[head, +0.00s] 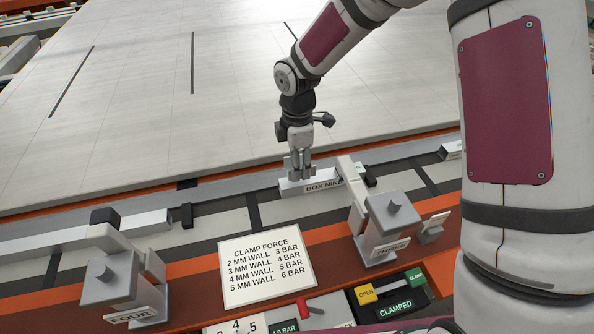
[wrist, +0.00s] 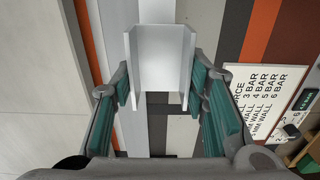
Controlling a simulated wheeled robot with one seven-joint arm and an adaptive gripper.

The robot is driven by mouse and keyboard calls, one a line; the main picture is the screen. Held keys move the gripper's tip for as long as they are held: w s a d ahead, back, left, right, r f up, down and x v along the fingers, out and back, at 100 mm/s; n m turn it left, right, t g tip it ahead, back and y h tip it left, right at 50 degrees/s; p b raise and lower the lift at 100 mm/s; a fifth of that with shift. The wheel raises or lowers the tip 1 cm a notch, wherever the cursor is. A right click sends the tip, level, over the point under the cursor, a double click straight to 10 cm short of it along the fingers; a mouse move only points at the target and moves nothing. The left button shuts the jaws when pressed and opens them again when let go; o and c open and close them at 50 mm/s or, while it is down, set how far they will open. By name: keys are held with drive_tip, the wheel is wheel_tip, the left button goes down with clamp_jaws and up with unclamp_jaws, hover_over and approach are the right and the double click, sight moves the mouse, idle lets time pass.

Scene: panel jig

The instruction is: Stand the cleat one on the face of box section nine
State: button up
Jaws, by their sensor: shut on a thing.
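Box section nine (head: 317,186) is a pale metal bar labelled BOX NINE, lying along the jig rail in the head view. My gripper (head: 300,172) is over its left end, pointing down. In the wrist view my gripper (wrist: 165,100) has its teal-padded fingers on either side of a pale metal piece with upright side walls, which looks like the cleat (wrist: 160,68). The fingers are shut on it. The box section (wrist: 157,10) seems to run on beyond it at the top. I cannot tell whether the cleat touches the box face. Its label is not visible.
A clamp (head: 388,222) reaches its arm over the box section's right part. Another clamp marked FOUR (head: 115,287) stands at front left. A clamp force card (head: 265,265), a red lever (head: 303,306) and a CLAMPED panel (head: 397,305) lie in front. The large panel (head: 150,95) behind is clear.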

drive_tip(key=shift+w+f, duration=0.15)
drive_tip(key=shift+f, duration=1.65)
drive_tip(key=shift+f, duration=0.1)
drive_tip(key=shift+f, duration=0.1)
drive_tip(key=o, duration=1.2)
wheel_tip(320, 180, up, 13)
drive_tip(key=shift+f, duration=0.2)
